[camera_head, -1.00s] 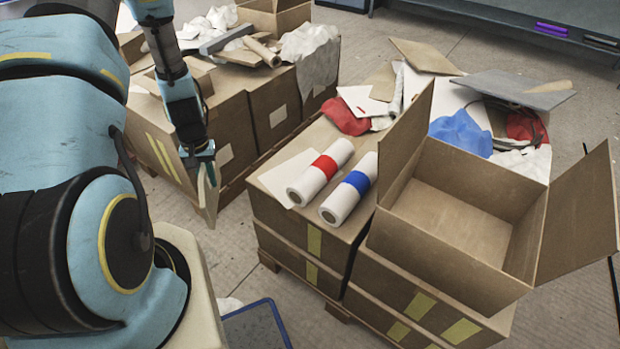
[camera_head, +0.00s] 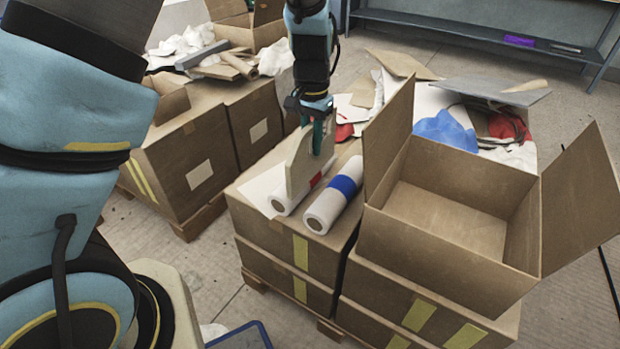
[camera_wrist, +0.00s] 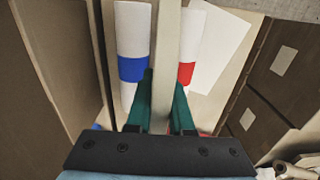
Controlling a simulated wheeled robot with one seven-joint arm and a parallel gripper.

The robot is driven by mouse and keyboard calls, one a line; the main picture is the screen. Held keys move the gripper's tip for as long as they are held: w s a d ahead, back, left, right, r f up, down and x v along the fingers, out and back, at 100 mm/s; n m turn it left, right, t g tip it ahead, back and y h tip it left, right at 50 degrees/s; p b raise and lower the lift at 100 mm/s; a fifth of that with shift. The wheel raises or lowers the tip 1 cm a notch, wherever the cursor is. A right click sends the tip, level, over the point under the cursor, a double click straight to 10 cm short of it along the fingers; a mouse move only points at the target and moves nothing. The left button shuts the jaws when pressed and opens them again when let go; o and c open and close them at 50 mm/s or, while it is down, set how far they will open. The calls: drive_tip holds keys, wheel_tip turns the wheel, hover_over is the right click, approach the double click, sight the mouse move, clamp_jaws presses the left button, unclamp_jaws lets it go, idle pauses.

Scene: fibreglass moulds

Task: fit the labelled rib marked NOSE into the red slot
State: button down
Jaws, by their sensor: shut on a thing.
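My gripper (camera_head: 318,138) is shut on a pale flat rib (camera_head: 299,168), which hangs upright above the white rolls. In the wrist view the rib (camera_wrist: 166,35) runs edge-on between the green fingers (camera_wrist: 162,85). No NOSE lettering is readable. The red-banded white roll (camera_head: 281,206) lies on the boxes, partly hidden by the rib; its red band (camera_wrist: 186,72) shows in the wrist view. The blue-banded white roll (camera_head: 324,213) lies beside it. Whether the rib touches a roll I cannot tell. I cannot make out a slot in either view.
An empty open carton (camera_head: 440,207) with raised flaps stands just right of the rolls. A white sheet (camera_head: 262,186) lies left of them. Closed boxes (camera_head: 190,150) topped with scraps stand to the left. Red and blue cloths (camera_head: 447,131) lie behind the carton.

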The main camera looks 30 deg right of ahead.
sight(311, 176)
drive_tip(key=shift+a+r+p, duration=0.15)
drive_tip(key=shift+r+p, duration=0.1)
drive_tip(key=shift+p, duration=0.15)
drive_tip(key=shift+s+a+f, duration=0.1)
drive_tip(key=shift+s+f, duration=0.05)
drive_tip(key=shift+f, duration=0.15)
wheel_tip(311, 176, down, 10)
drive_tip(key=shift+r, duration=0.1)
drive_tip(key=shift+f, duration=0.2)
drive_tip(key=c, duration=0.8)
unclamp_jaws()
drive_tip(key=shift+r, duration=0.15)
